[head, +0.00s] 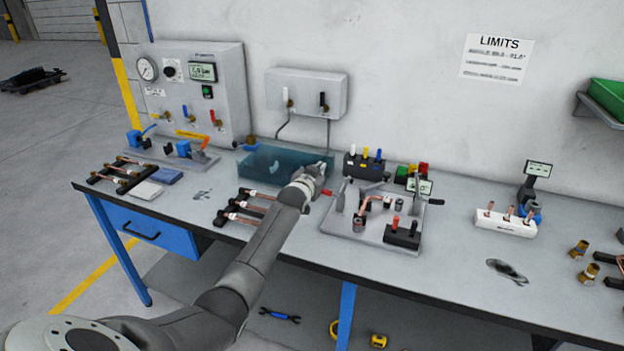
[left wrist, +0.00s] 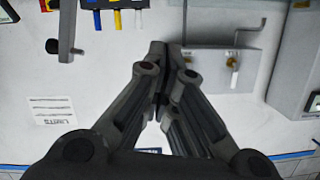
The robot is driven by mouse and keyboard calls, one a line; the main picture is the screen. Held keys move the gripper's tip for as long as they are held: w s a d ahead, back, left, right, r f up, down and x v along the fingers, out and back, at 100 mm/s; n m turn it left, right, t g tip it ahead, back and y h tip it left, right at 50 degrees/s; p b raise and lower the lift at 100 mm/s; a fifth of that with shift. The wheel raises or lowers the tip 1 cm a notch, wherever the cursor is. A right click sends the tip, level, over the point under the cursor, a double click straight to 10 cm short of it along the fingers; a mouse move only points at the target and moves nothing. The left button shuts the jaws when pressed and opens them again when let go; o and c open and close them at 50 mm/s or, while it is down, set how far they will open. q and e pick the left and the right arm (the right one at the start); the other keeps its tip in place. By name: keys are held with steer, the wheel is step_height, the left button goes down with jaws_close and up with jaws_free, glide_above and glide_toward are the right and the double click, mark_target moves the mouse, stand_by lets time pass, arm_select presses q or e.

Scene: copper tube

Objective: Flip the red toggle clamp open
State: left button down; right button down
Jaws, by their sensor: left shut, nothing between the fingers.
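The grey fixture plate (head: 345,226) stands on the workbench with copper tube and metal posts on it. A small red handle tip (head: 327,192) sticks out at its left edge, right by my left gripper; it looks like the red toggle clamp, whose body I cannot make out. My left gripper (head: 322,170) is shut and empty, just above and left of the red tip. Whether it touches the tip I cannot tell. In the left wrist view, its fingers (left wrist: 164,50) meet with nothing between them, and the red clamp is not visible there. My right gripper is not in view.
A blue translucent tray (head: 285,167) lies behind my arm. A black block with coloured handles (head: 365,168) stands behind the fixture.

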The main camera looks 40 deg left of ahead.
arm_select(q)
steer(key=b+v, duration=0.1)
steer(key=v, duration=0.8)
steer(key=shift+f, duration=0.25)
steer(key=shift+s+a, duration=0.1)
